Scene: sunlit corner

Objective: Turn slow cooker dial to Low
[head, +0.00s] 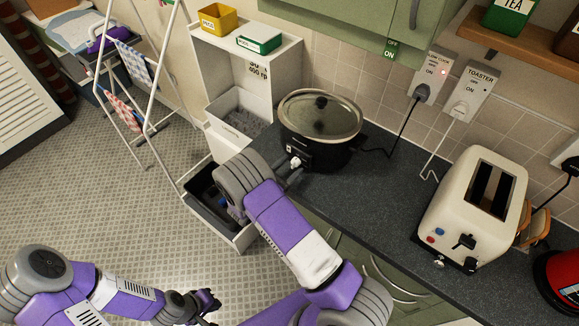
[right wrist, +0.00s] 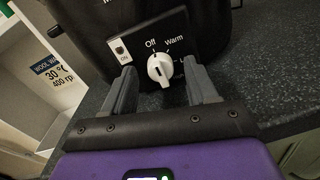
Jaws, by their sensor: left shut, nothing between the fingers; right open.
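The black slow cooker (head: 312,152) with a glass lid stands at the left end of the dark counter. Its white dial (head: 295,162) faces the front. In the right wrist view, the dial (right wrist: 160,68) sits between the two fingers of my right gripper (right wrist: 162,74), which is open around it with gaps on both sides. "Off" and "Warm" are readable above the dial; a label to its right is partly hidden by the right finger. I cannot tell for certain where the dial points. My left gripper (head: 207,302) is shut and empty, low over the floor.
A cream toaster (head: 465,215) stands further right on the counter (head: 385,195). A white cabinet (head: 290,65) with open drawers stands left of the counter. A drying rack (head: 150,125) stands further left.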

